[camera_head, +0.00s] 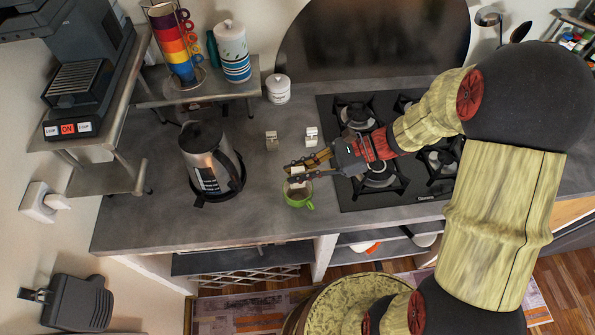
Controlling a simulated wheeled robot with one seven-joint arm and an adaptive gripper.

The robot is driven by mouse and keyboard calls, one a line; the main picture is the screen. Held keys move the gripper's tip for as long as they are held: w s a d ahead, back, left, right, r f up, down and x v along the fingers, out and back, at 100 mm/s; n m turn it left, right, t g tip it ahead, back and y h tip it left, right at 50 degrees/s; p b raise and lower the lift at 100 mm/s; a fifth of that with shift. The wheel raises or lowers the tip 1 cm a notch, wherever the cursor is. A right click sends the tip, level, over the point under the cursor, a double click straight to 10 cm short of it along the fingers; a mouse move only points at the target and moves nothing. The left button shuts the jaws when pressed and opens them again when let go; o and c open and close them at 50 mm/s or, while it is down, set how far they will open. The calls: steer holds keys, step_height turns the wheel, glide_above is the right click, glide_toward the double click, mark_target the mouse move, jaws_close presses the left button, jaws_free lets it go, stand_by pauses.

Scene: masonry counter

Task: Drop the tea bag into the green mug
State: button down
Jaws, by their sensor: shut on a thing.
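The green mug (308,203) stands on the grey counter near its front edge, left of the hob. My gripper (291,172) reaches in from the right and is directly above the mug in the picture. Its fingers are shut on a small whitish tea bag (297,171). The tea bag hangs between the fingers, over the mug's opening in this view. The fingers and tea bag hide part of the mug's rim and inside. I cannot tell the exact height of the tea bag above the rim.
A steel kettle (207,165) stands to the left. Two small pale objects (271,141) (311,136) and a white lidded jar (278,90) are behind the mug. The black gas hob (400,193) is to the right. The counter between kettle and mug is clear.

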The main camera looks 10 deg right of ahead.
stand_by(0.4)
steer(key=c, duration=1.8)
jaws_free()
steer(key=shift+o, duration=0.2)
steer(key=shift+r+p, duration=4.45)
steer(key=shift+r, duration=0.1)
steer(key=shift+f, duration=0.1)
